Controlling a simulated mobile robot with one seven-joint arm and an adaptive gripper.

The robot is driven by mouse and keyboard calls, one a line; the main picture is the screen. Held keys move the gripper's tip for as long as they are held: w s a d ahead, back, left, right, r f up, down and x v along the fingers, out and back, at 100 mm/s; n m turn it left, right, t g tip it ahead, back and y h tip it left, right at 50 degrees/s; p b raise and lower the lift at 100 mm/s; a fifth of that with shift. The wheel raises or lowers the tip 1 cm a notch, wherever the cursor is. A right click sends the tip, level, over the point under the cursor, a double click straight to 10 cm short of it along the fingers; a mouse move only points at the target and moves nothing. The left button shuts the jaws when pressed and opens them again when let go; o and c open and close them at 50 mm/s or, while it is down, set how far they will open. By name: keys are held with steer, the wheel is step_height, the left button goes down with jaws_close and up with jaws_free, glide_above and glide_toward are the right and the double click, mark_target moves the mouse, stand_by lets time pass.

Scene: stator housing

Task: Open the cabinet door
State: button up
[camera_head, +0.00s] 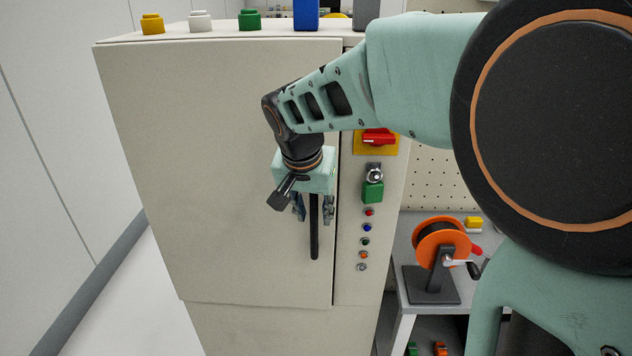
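The cabinet door (210,150) is a large beige panel and looks closed, flush with the cabinet front. A black vertical handle (314,238) is on the door near its right edge. My gripper (314,215) points down in front of the upper part of the handle, its fingers spread to the left and right of it. The gripper looks open. Its body hides the top of the handle, and I cannot tell whether the fingers touch it.
Right of the door, a control strip carries a red switch (378,137), a green padlock (372,191) and several buttons. Coloured blocks stand on the cabinet top. An orange reel (441,247) sits on a bench (404,290) at right. The floor (150,305) left of the cabinet is clear.

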jaws_close()
steer(key=shift+s, duration=0.1)
stand_by(0.4)
